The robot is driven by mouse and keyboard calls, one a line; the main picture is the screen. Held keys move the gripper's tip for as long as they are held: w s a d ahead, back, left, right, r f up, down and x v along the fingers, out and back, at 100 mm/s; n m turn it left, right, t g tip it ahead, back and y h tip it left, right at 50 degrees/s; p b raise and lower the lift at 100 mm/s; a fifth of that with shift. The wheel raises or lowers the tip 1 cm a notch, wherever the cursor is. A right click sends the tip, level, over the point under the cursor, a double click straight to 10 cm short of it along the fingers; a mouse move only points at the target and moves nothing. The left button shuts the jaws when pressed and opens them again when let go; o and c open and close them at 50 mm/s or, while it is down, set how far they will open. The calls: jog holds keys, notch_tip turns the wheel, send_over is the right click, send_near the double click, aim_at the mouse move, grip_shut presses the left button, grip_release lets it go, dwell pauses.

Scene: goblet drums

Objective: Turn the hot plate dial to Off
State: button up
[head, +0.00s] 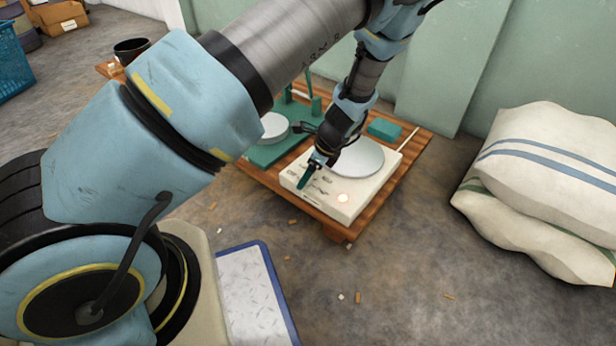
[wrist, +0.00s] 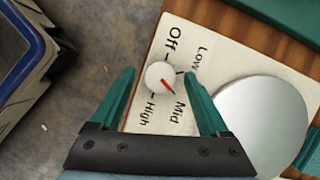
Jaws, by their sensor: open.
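The hot plate (head: 335,196) is a white box with a round silver plate (head: 358,158) on top. In the wrist view its dial (wrist: 160,76) is a small white knob with a red pointer mark, surrounded by the labels Off, Low, Mid and High. The red mark points toward Mid. My gripper (head: 312,172) is over the hot plate's front left part, with green fingers. In the wrist view its open fingers (wrist: 159,73) stand on either side of the dial, with gaps on both sides. Their height over the panel is hard to tell. The dial is not discernible in the head view.
The hot plate stands on a low slatted wooden board (head: 347,236). A green stand with a white round top (head: 273,126) is to its left, and a small green block (head: 384,130) behind. Stacked white sacks (head: 550,165) lie at right. A blue-edged panel (head: 250,295) is in front.

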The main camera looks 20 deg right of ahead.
grip_shut()
dwell(0.8)
